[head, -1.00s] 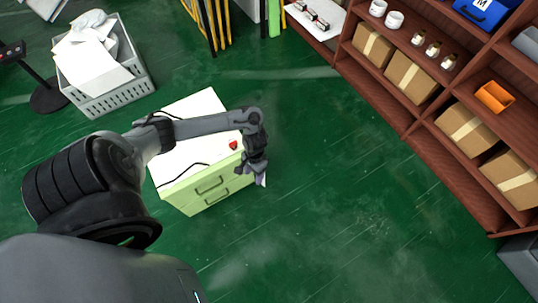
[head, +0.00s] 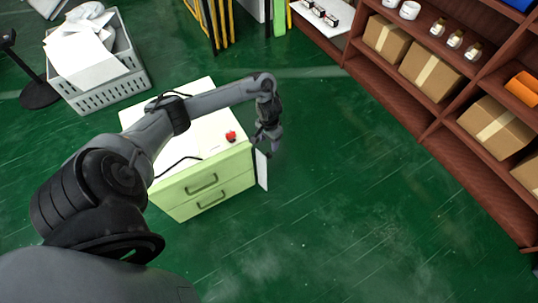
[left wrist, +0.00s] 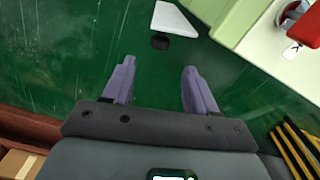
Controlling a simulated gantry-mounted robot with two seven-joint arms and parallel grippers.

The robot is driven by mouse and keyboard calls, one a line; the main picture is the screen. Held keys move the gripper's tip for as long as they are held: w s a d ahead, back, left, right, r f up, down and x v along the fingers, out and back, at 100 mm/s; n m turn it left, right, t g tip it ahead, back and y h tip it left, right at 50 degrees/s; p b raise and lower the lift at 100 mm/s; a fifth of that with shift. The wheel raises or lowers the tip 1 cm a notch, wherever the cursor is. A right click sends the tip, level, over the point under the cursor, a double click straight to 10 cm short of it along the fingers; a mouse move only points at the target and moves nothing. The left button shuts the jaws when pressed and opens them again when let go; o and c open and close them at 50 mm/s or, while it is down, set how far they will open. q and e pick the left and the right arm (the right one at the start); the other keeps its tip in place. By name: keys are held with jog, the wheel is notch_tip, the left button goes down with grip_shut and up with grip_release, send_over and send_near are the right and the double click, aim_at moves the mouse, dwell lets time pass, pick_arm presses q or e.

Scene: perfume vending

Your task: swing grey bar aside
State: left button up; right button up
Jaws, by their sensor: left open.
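A pale grey-white flat piece (head: 262,169), which may be the grey bar, hangs at the right side of a light green cabinet (head: 207,190). It also shows in the left wrist view (left wrist: 175,19), beyond the fingertips, with a small dark round part beside it. My left gripper (head: 268,146) is at the cabinet's right edge, just above the piece in the picture. In the left wrist view its purple fingers (left wrist: 158,66) are apart with only green floor between them. I cannot tell from the head view whether it touches the piece. My right gripper is not in view.
A red object (head: 230,136) sits on the cabinet top near my left arm. A grey basket (head: 112,95) with white paper stands at the back left. A brown shelf (head: 440,140) with cardboard boxes is at the right. Green floor between cabinet and shelf is clear.

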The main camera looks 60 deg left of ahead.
aim_at(269, 153)
pick_arm(q)
notch_tip(269, 153, down, 9)
jog(key=b, duration=0.6)
jog(key=shift+f, duration=0.2)
jog(key=shift+c, duration=0.3)
grip_shut()
jog(key=shift+s+r, duration=0.1)
